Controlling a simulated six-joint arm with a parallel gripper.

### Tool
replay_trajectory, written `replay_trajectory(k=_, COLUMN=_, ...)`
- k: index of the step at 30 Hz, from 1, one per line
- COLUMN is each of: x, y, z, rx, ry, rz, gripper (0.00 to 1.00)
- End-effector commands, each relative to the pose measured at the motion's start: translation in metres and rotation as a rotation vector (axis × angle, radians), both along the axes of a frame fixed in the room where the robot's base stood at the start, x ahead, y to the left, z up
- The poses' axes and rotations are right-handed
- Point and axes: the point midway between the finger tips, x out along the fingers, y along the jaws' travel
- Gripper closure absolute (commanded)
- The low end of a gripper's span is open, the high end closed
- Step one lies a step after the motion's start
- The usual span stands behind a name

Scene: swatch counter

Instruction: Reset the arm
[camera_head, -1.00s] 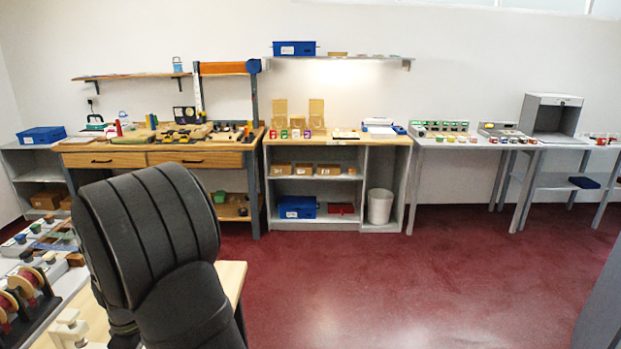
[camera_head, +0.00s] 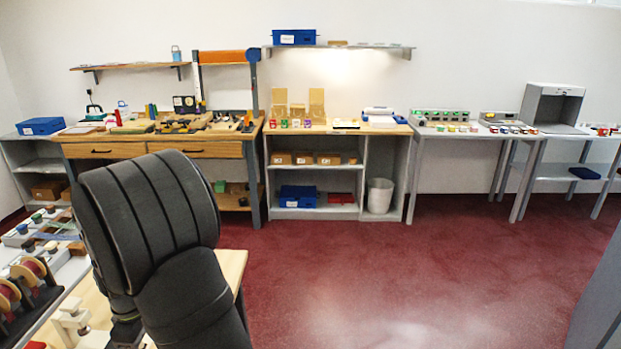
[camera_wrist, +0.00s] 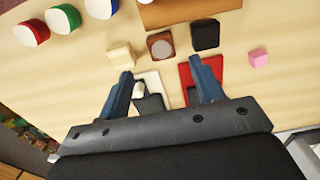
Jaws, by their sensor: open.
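My gripper (camera_wrist: 160,72) shows in the wrist view with its two blue-grey fingers spread apart. Nothing is held between them. It is over a pale wooden counter (camera_wrist: 80,85). Beyond the fingertips are a cream block (camera_wrist: 122,55), a brown block with a round face (camera_wrist: 160,45) and a black block (camera_wrist: 205,36). A red flat piece (camera_wrist: 186,75) lies partly hidden by the right finger. A white piece and a dark piece (camera_wrist: 150,104) show between the fingers. In the head view my black arm fills the lower left, and the gripper is not visible.
In the head view, benches and shelves stand along the back wall. The red floor (camera_head: 350,270) is open.

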Motion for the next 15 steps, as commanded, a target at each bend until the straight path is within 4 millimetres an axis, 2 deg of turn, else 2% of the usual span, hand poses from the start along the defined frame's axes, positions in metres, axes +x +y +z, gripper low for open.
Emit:
replay_trajectory(k=1, x=-0.001, y=0.004, z=0.01, rx=0.002, ry=-0.002, rz=0.002, gripper=0.39)
replay_trajectory(k=7, x=-0.006, y=0.033, z=0.038, rx=0.003, ry=-0.002, rz=0.003, gripper=0.39)
replay_trajectory(k=15, x=-0.031, y=0.073, z=0.009, rx=-0.003, ry=0.002, rz=0.003, gripper=0.39)
